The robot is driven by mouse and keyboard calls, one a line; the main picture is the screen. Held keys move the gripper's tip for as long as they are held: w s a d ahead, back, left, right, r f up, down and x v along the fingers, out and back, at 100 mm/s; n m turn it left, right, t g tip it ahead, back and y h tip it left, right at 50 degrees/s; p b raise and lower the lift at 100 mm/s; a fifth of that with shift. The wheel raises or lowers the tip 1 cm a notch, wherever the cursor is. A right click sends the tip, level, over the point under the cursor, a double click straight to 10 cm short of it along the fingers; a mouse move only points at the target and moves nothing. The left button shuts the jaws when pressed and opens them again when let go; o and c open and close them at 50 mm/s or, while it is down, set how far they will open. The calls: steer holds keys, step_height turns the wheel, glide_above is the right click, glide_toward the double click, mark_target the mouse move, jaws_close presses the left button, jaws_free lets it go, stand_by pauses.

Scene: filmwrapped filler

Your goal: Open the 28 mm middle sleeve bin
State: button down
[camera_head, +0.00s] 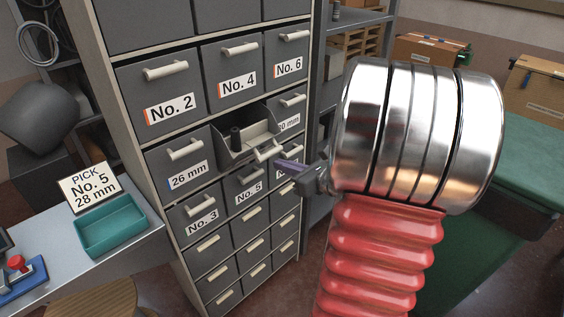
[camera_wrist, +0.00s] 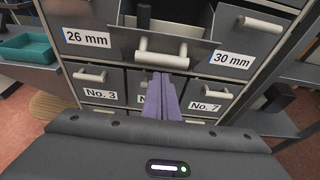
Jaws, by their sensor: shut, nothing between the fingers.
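The middle sleeve bin (camera_head: 257,133) sits between the 26 mm bin (camera_head: 181,163) and the 30 mm bin (camera_head: 291,112). It is pulled partly out of the cabinet, and its open top shows a dark cylindrical piece (camera_head: 236,138) inside. Its own label cannot be read. Its pale handle (camera_wrist: 162,54) faces me in the wrist view. My gripper (camera_head: 282,164) has purple fingers, shut and empty. In the wrist view the fingertips (camera_wrist: 161,78) are just below the handle; whether they touch it I cannot tell.
The cabinet has closed bins above and below, including No. 3 (camera_wrist: 98,86) and No. 7 (camera_wrist: 208,92). A sign (camera_head: 91,188) reading "PICK No. 5 28 mm" stands by a teal tray (camera_head: 112,228) on the left bench. A shelf (camera_head: 357,20) stands right of the cabinet.

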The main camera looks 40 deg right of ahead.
steer(key=shift+w+r, duration=0.35)
steer(key=shift+w, duration=0.2)
steer(key=shift+w+r, duration=0.45)
steer(key=shift+r, duration=0.4)
steer(key=shift+s+f, duration=0.1)
steer(key=shift+f, duration=0.05)
glide_toward(272, 154)
steer(key=s, duration=0.6)
steer(key=shift+s+f, duration=0.15)
steer(key=shift+s, duration=0.05)
